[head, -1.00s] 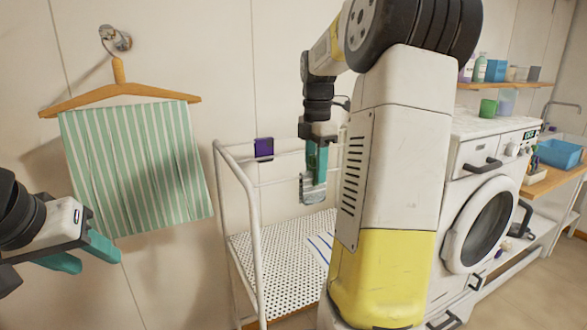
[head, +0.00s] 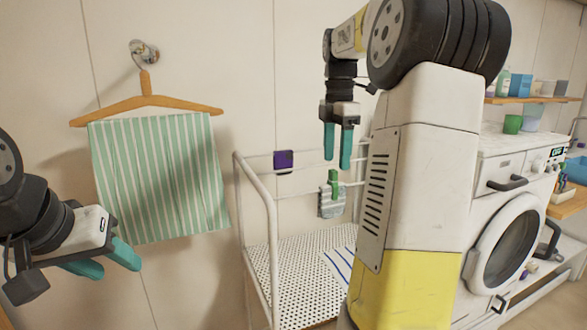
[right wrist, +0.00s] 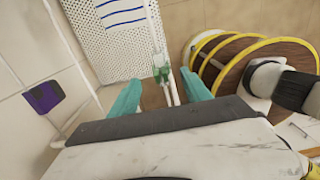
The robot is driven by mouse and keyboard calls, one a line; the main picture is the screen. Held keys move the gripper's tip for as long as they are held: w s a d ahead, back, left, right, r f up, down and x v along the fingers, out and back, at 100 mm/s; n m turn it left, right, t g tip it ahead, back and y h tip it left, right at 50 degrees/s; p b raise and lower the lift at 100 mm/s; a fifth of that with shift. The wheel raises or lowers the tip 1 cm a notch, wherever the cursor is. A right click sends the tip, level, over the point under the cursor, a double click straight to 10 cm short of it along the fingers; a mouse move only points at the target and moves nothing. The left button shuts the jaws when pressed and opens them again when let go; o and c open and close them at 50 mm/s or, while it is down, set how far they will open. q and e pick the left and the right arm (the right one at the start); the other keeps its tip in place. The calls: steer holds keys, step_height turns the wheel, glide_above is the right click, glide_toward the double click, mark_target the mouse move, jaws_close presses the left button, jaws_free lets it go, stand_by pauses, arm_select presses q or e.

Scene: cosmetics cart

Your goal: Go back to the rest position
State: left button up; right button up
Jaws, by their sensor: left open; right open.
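My left gripper (head: 104,264) is at the far left in the head view, open and empty, in front of the wall below the striped cloth. My right gripper (head: 338,148) points down above the white cart, open and empty. Its teal fingers also frame the right wrist view (right wrist: 160,95).
The white cart (head: 264,185) has a perforated shelf (head: 291,290) with a blue-striped cloth (head: 341,264) on it. A purple box (head: 284,161) is at its back rail. A green-striped cloth (head: 160,180) hangs from a wooden hanger (head: 146,102). A washing machine (head: 512,215) stands at right.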

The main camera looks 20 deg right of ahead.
steer(key=shift+s+a+r, duration=0.15)
steer(key=shift+a, duration=0.15)
steer(key=s+a+f+m+t+y, duration=0.1)
steer(key=s+a+f+m+t, duration=0.2)
steer(key=s+a+m, duration=0.5)
steer(key=s+a+f+m+t+y, duration=0.1)
steer(key=s+a+f+m+t, duration=0.2)
steer(key=s+a+m, duration=0.6)
step_height(320, 180, down, 2)
steer(key=shift+s+f+m, duration=0.1)
steer(key=shift+s+m, duration=0.2)
steer(key=shift+m, duration=0.4)
